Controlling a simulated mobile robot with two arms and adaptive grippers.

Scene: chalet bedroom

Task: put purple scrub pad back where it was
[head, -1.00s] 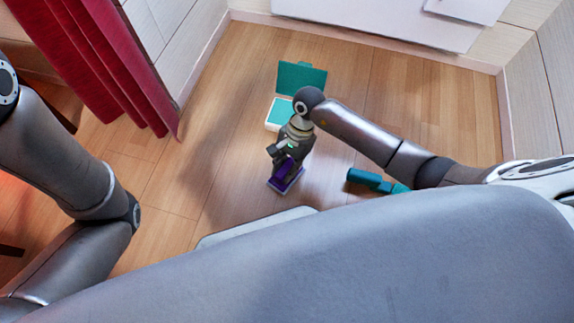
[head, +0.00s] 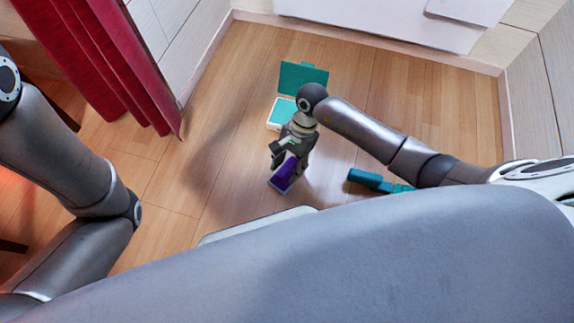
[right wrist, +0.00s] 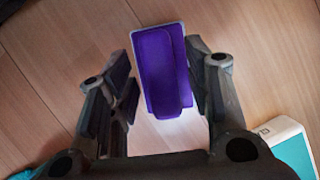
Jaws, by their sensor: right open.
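The purple scrub pad (head: 285,175) lies on the wooden floor near the middle of the head view, with a raised purple grip and a pale edge. In the right wrist view the pad (right wrist: 163,72) sits between and beyond the fingertips, with gaps on both sides. My right gripper (head: 281,160) is open just above the pad; its two fingers show apart in the right wrist view (right wrist: 160,85). My left arm shows at the left of the head view, but its gripper is out of view.
An open teal and white case (head: 302,78) stands on the floor behind my right gripper. A teal tool (head: 370,180) lies on the floor to the right, partly hidden by my body. A red curtain (head: 115,60) hangs at left. Floor left of the pad is clear.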

